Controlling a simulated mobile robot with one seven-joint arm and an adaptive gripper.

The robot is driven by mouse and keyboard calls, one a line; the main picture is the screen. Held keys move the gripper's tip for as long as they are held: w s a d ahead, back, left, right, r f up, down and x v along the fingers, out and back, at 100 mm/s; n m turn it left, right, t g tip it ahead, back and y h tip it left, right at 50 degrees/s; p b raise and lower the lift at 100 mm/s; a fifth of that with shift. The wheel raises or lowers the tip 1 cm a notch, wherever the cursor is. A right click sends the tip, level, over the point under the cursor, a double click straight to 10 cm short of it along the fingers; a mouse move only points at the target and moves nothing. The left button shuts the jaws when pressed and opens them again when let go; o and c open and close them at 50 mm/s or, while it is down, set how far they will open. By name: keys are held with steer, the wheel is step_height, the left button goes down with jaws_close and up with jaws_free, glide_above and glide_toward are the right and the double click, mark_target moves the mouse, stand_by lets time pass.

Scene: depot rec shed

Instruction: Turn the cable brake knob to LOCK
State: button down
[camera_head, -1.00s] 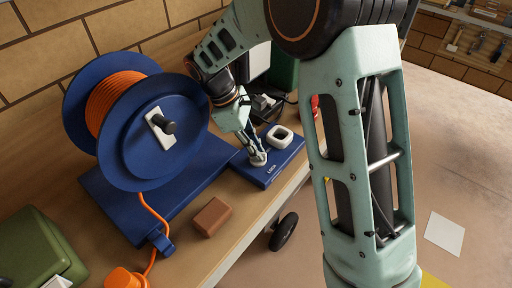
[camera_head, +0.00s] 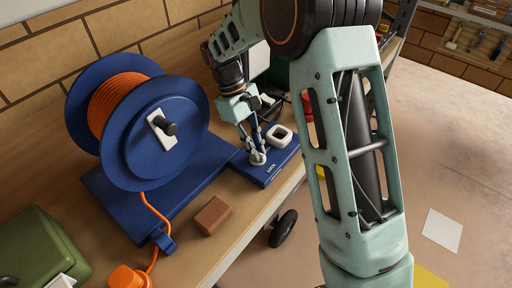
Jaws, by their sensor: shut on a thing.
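The blue cable reel (camera_head: 190,130) with orange cable (camera_head: 105,100) stands on a blue base (camera_head: 140,205) on the bench. A blue plate (camera_head: 277,166) juts out from the base's right side and bears white lettering near its front edge. A small pale knob (camera_head: 258,159) sits on this plate. My gripper (camera_head: 257,151) points down from above and is shut on the knob. The fingers partly cover the knob, so its pointing direction cannot be read. A white rounded square ring (camera_head: 280,137) lies on the plate just right of my fingers.
A brown block (camera_head: 212,215) lies on the bench in front of the base. A green case (camera_head: 42,250) and an orange object (camera_head: 127,277) are at front left. A dark tray (camera_head: 270,105) stands behind the plate. My arm hides the bench's right part.

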stand_by(0.3)
steer(key=c, duration=2)
jaws_free()
steer(key=v, duration=1.2)
steer(key=shift+d, duration=0.1)
